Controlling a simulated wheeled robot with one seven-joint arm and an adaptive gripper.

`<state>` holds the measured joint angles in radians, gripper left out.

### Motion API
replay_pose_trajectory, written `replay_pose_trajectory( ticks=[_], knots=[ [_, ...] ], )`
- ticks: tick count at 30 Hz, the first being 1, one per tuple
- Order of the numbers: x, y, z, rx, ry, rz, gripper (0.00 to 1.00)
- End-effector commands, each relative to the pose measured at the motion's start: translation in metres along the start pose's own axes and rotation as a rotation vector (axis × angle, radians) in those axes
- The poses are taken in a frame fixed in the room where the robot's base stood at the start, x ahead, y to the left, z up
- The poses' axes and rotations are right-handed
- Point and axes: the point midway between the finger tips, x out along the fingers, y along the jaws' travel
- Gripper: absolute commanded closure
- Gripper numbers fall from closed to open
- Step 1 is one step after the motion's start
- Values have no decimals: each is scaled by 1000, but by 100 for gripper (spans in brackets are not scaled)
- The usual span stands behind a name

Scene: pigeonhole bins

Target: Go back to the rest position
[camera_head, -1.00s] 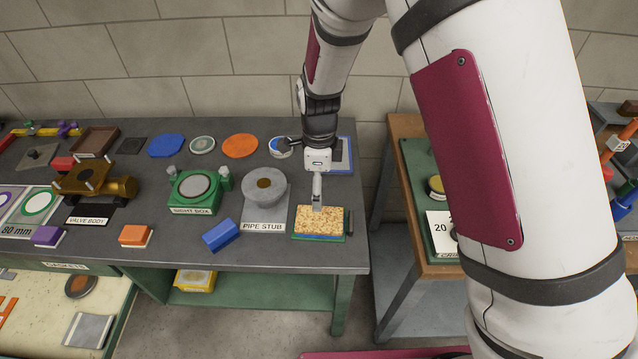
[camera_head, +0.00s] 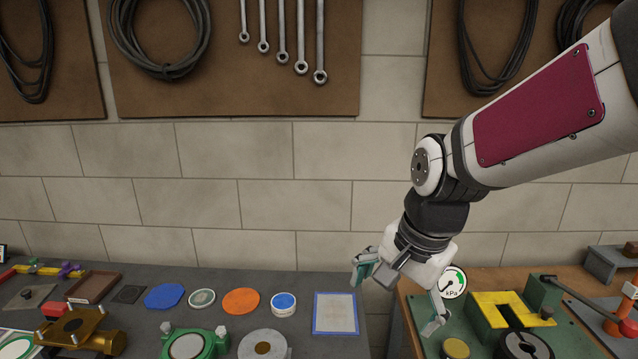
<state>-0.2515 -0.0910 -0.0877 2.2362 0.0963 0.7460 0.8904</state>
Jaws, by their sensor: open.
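My gripper (camera_head: 396,304) is open and empty, its two fingers spread wide. It hangs in the air above the gap between the dark grey bench (camera_head: 225,280) and the wooden-topped bench (camera_head: 408,290) on the right. My arm comes in from the upper right, bent at the joint above the gripper. The gripper touches nothing that I can see.
A blue-framed pad (camera_head: 336,313), a round blue-lidded tin (camera_head: 284,303), an orange disc (camera_head: 241,301) and a green sight box (camera_head: 195,343) are on the grey bench. A gauge (camera_head: 453,283) and a yellow U-shaped piece (camera_head: 505,308) are near the gripper's right. Wrenches (camera_head: 300,35) hang above.

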Motion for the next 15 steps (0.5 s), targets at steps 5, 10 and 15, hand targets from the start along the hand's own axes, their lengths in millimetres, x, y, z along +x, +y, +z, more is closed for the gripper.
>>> replay_pose_trajectory(
  ticks=[5,10,15],
  knots=[
    [-52,42,6,-251,77,-46,6],
    [-86,82,19,-494,165,-50,6],
    [-104,115,32,-689,242,-26,6]
  ],
)
